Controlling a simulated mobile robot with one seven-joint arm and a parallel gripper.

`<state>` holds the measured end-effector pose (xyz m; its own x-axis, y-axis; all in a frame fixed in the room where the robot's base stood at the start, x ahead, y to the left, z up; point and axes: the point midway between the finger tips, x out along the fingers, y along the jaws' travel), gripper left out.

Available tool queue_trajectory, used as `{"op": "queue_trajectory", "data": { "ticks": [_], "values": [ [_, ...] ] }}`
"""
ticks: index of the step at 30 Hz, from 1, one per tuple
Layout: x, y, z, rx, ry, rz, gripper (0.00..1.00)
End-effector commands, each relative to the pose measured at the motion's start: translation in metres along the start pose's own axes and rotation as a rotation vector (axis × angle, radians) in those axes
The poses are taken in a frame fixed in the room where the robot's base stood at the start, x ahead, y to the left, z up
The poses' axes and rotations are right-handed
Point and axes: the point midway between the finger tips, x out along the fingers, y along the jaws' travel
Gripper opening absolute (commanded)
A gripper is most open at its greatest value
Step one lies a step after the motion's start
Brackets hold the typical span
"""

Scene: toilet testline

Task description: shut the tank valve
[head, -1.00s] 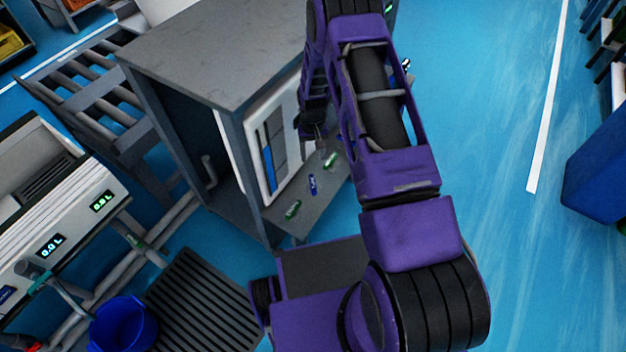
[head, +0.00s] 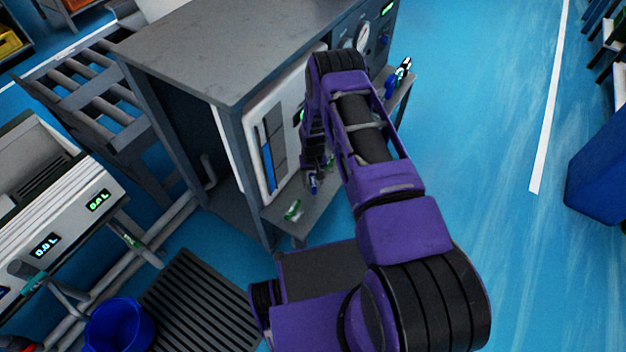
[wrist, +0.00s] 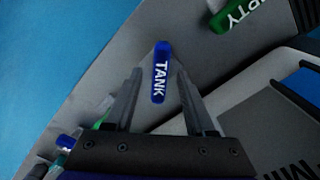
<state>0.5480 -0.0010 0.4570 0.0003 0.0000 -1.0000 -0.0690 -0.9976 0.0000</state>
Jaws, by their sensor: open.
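The tank valve has a blue handle (wrist: 161,72) marked TANK, seen in the wrist view just beyond and between my gripper's fingertips. In the head view the blue handle (head: 313,184) shows small on the low grey shelf, beside my arm's end. My gripper (wrist: 160,90) is open, with one finger on each side of the line to the handle. It looks apart from the handle, though the exact gap is hard to judge. In the head view my gripper is mostly hidden by my own arm.
A green handle (wrist: 236,14) ending in PTY lies to the right of the blue one. Another green handle (head: 293,210) sits on the shelf (head: 275,217). The grey cabinet (head: 215,50) stands behind. A blue bucket (head: 120,326) is at lower left. Blue floor lies open at right.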

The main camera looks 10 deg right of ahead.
Motion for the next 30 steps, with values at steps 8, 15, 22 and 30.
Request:
{"op": "queue_trajectory", "data": {
  "ticks": [8, 15, 22, 30],
  "values": [
    [-0.0003, 0.0000, 0.0001, 0.000, 0.000, 0.000, 0.32],
    [-0.0004, 0.0001, 0.0002, 0.000, 0.000, 0.000, 0.00],
    [-0.0004, 0.0001, 0.0002, 0.004, 0.000, 0.000, 0.00],
    [-0.0005, -0.0003, 0.0002, 0.084, -0.001, 0.000, 0.00]
  ]
}}
